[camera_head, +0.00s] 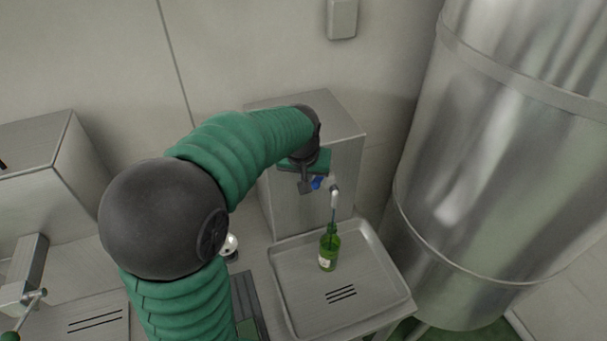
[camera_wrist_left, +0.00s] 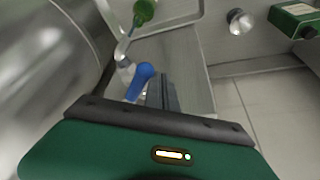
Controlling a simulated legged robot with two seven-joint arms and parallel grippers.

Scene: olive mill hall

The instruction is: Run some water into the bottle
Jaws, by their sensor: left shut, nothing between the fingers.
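A green bottle (camera_head: 329,247) with a pale label stands upright on a steel drip tray (camera_head: 374,303), under the spout (camera_head: 335,196) of a steel dispenser (camera_head: 345,160). A thin bluish line, which looks like running water, joins spout and bottle neck. The blue tap lever (camera_head: 317,183) is partly hidden by my left gripper (camera_head: 305,188). In the left wrist view, the shut, empty fingers (camera_wrist_left: 162,93) are close beside the blue lever (camera_wrist_left: 140,80); I cannot tell if they touch. The bottle (camera_wrist_left: 144,12) shows at the top there. My right gripper is out of view.
A large steel tank (camera_head: 480,180) stands close on the right. Another steel unit (camera_head: 40,185) is at the left. A small round shiny thing (camera_wrist_left: 239,21) and a green box (camera_wrist_left: 297,18) show in the wrist view. A small box (camera_head: 342,18) hangs on the wall.

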